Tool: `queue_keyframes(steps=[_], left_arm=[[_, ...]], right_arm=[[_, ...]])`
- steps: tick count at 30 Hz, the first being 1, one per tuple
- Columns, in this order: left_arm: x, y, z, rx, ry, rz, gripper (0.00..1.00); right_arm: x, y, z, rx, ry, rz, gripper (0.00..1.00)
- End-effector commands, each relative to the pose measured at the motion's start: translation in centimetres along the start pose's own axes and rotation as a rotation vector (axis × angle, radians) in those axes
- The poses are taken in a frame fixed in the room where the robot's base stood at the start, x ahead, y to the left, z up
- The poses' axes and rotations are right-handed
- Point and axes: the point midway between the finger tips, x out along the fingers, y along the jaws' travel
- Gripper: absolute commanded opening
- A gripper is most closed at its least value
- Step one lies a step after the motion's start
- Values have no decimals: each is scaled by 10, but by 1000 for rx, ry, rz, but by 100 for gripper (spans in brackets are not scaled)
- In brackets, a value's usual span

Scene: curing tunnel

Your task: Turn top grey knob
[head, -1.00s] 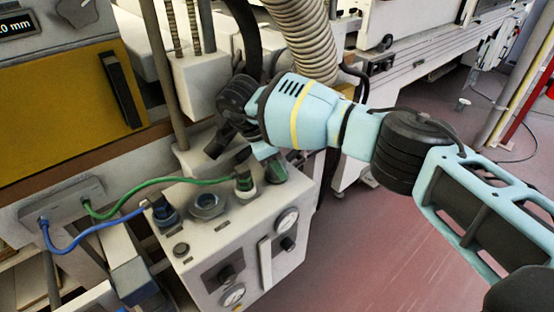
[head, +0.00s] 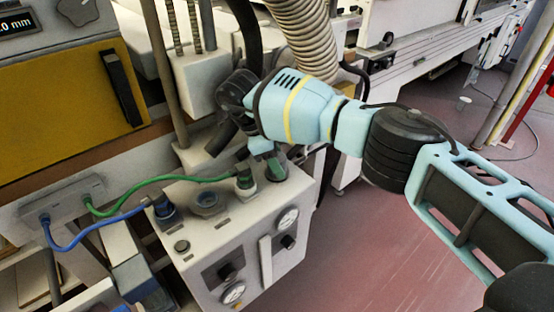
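The pale control box (head: 245,212) has several round fittings on top. A grey round fitting (head: 207,201) sits between the blue plug (head: 165,209) and the green plug (head: 245,180). Another dark grey round fitting (head: 276,171) is at the right rear corner. I cannot tell for certain which one is the top grey knob. My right gripper (head: 235,145) points down over the rear of the box top, close to the green plug and the rear corner fitting. Its fingertips are partly hidden, so contact and opening are unclear. My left gripper is out of view.
Green and blue cables run left from the plugs to a grey socket strip (head: 65,200). Gauges (head: 287,219) and black knobs (head: 289,242) are on the box front. A corrugated hose (head: 303,38) hangs behind. Open floor (head: 370,250) lies to the right.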

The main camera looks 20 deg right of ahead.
Motion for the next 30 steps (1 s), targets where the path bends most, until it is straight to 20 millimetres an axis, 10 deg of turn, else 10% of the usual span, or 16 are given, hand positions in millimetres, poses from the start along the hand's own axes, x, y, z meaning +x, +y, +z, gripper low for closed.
queue_keyframes(steps=[30], left_arm=[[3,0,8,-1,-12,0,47]], right_arm=[[3,1,0,-290,-1,-117,64]])
